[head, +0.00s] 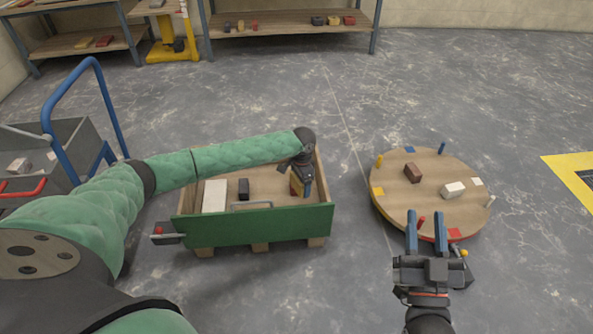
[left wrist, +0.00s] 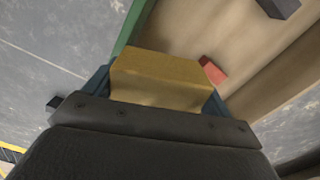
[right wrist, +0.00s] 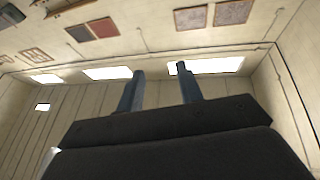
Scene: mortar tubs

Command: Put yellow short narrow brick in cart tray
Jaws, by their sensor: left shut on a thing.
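My left gripper (head: 303,188) is shut on a yellow brick (head: 295,187) inside the right end of a green-fronted wooden box. The yellow brick fills the space between the fingers in the left wrist view (left wrist: 158,80). A grey cart tray (head: 75,133) with a blue handle stands at the far left, partly cut off by the picture edge. A pale brick (head: 18,165) lies in it. My right gripper (head: 426,215) is open and empty, in front of the round board; its fingers are apart in the right wrist view (right wrist: 160,85).
The green-fronted box (head: 260,226) also holds a white block (head: 214,196), a dark brick (head: 244,189) and a red brick (left wrist: 213,70). A round board (head: 430,200) with pegs, a brown brick (head: 412,172) and a white brick (head: 453,189) stands right. Shelves (head: 290,22) line the back.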

